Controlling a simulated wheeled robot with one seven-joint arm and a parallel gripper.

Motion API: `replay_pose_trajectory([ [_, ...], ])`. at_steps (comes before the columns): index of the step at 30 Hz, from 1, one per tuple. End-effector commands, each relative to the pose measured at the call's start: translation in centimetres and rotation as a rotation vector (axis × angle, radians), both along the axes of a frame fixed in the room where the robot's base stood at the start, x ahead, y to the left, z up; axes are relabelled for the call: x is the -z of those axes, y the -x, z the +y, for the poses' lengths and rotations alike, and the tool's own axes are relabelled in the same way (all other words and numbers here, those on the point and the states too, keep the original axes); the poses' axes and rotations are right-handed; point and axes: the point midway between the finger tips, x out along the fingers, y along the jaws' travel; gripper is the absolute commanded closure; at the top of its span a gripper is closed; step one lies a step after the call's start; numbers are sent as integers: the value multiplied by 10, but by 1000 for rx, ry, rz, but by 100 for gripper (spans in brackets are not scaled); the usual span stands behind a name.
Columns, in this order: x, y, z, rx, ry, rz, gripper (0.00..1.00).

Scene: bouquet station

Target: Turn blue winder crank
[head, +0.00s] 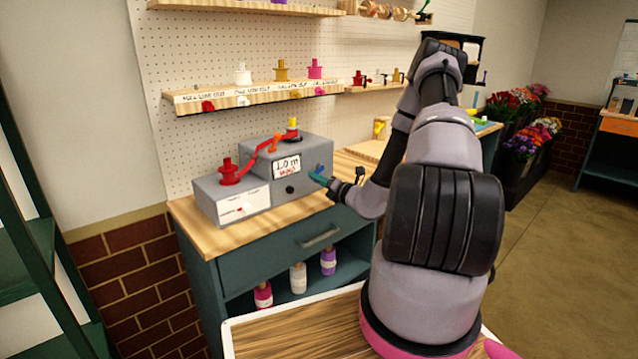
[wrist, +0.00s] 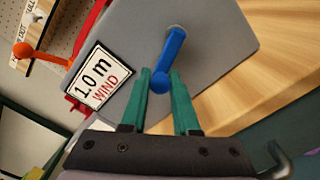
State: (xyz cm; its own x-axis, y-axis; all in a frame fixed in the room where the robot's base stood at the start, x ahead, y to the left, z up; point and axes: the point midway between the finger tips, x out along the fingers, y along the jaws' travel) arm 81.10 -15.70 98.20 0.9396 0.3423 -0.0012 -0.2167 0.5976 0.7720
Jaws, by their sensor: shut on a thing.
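The winder (head: 312,150) is a grey box on the wooden counter, with a sign reading 1.0 m WIND. Its blue crank (wrist: 172,58) sticks out of the grey face (wrist: 215,50) in the wrist view, with its arm slanting down and left to a rounded end. My gripper (wrist: 161,78) has green fingers shut on that rounded end, one finger on each side. In the head view my gripper (head: 318,178) is at the right side of the winder, and the crank is small and mostly hidden there.
A shelf (head: 255,94) with several small spools hangs above. The drawer handle (head: 320,237) is below the counter (head: 215,238).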

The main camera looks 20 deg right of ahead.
Motion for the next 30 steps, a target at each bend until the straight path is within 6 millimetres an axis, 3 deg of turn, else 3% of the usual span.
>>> replay_pose_trajectory([
  [18,-28,0,1,2,-528,189,100],
  [30,-37,-1,-2,4,-734,263,100],
])
